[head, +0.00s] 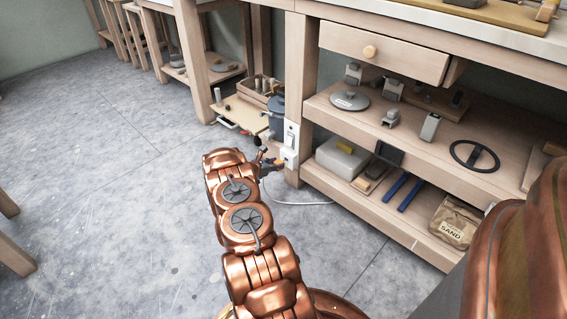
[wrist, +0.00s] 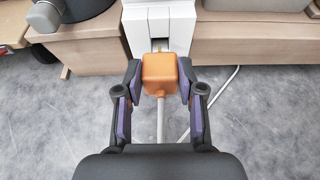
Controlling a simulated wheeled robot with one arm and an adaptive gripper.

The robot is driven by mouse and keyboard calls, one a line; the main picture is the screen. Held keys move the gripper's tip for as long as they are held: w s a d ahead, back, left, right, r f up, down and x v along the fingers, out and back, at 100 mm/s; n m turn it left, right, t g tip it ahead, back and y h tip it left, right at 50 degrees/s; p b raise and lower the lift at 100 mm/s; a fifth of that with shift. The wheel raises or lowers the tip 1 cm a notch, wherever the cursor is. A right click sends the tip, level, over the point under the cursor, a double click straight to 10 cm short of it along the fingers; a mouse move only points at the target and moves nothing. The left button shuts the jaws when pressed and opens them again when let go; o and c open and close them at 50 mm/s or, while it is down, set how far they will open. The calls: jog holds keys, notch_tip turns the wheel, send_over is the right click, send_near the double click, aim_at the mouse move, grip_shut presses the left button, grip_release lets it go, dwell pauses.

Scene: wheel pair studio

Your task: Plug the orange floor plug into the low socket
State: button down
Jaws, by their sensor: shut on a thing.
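The orange plug (wrist: 160,72) is between the two fingers of my gripper (wrist: 160,84) in the wrist view, and the fingers are shut on it. Its pale cord (wrist: 160,118) runs back toward my wrist. Its metal prongs point at the white low socket (wrist: 176,28), right in front of it and in line with it. I cannot tell whether the prong tips are inside. In the head view my gripper (head: 268,168) is beside the low socket (head: 289,157), low on the bench leg; the plug is hardly visible there.
Another white box (head: 291,134) is above the socket on the bench leg (head: 301,85). A grey-blue bin (head: 276,117) stands just behind to the left. A loose white cable (head: 305,203) lies on the floor. The bench's lower shelf (head: 405,220) is to the right; open floor lies left.

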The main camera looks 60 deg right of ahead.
jog(key=shift+s+d, duration=0.2)
jog(key=shift+d, duration=0.4)
jog(key=shift+s+d, duration=0.15)
jog(key=shift+d, duration=0.5)
jog(key=c, duration=0.6)
grip_release()
jog(key=v, duration=1.2)
